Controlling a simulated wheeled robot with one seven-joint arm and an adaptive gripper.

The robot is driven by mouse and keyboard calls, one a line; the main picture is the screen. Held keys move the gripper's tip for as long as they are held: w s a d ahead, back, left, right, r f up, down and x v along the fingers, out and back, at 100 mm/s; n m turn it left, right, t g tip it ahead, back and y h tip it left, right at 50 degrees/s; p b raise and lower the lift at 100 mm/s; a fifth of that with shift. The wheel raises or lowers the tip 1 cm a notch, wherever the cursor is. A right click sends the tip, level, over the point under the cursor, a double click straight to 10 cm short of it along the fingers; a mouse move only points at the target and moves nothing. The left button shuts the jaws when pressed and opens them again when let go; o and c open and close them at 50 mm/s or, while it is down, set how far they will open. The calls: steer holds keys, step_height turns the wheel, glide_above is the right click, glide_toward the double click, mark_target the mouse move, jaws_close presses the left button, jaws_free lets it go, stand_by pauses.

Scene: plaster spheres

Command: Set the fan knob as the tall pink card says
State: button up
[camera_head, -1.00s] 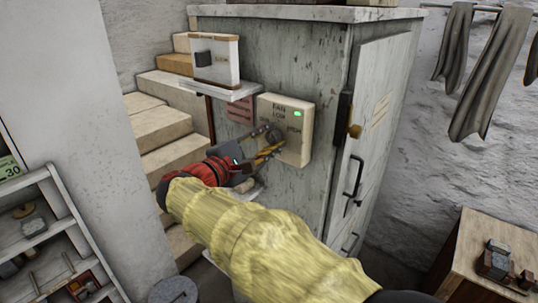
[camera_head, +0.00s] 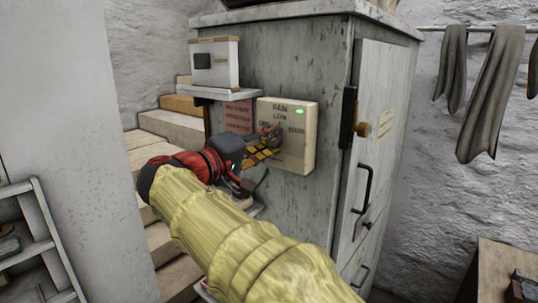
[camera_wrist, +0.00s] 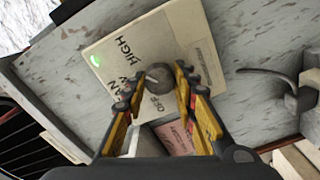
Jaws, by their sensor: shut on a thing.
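The fan box (camera_head: 300,150) is a cream panel on the cabinet's side, lettered FAN, LOW, OFF and HIGH, with a lit green light. Its round grey knob (camera_wrist: 158,74) sits between my fingertips in the wrist view. My gripper (camera_head: 266,143) is shut on the knob, with yellow-and-black fingers on either side of it. The fingers partly cover the lettering, and I cannot tell where the knob points. A pink card (camera_head: 238,115) is fixed left of the fan box; its print is too small to read. It shows partly in the wrist view (camera_wrist: 178,139).
A white box with a dark square (camera_head: 214,63) stands on a small shelf above the pink card. The cabinet door with its black handle (camera_head: 363,190) is to the right. Steps (camera_head: 172,125) rise behind on the left. A wooden table edge (camera_head: 500,262) is at lower right.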

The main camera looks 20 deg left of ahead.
steer(key=shift+f+m+b, duration=0.15)
steer(key=shift+m+b, duration=0.4)
steer(key=shift+m, duration=0.05)
steer(key=o, duration=1.1)
steer(key=shift+o, duration=0.2)
steer(key=shift+s, duration=0.15)
steer(key=v, duration=1.1)
steer(key=shift+s+a, duration=0.2)
steer(key=shift+s, duration=0.1)
